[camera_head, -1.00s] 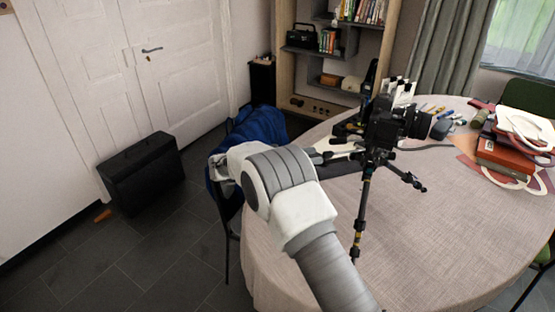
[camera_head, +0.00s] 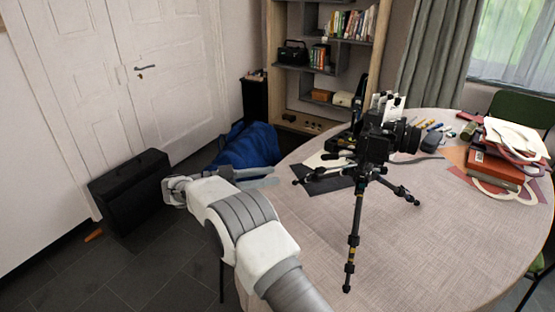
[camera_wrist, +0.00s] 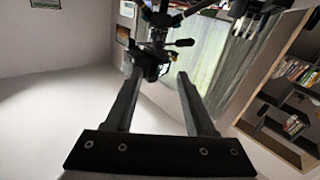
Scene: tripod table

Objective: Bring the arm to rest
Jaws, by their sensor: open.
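My arm (camera_head: 245,215) reaches from the bottom of the head view up and to the left, and bends near the table's left edge. My gripper (camera_wrist: 161,78) shows in the wrist view with its two dark fingers apart. Nothing is held between them. A black camera (camera_head: 378,142) on a tripod (camera_head: 357,215) stands upright on the round table (camera_head: 310,240). In the wrist view, part of the tripod (camera_wrist: 152,60) shows beyond the fingertips, and a gap to them cannot be judged there. In the head view, the arm is left of the tripod and apart from it.
Books and papers (camera_head: 495,165) lie at the table's right, with pens and small items behind the camera. A black case (camera_head: 130,190) is on the floor by the door. The table's front is clear.

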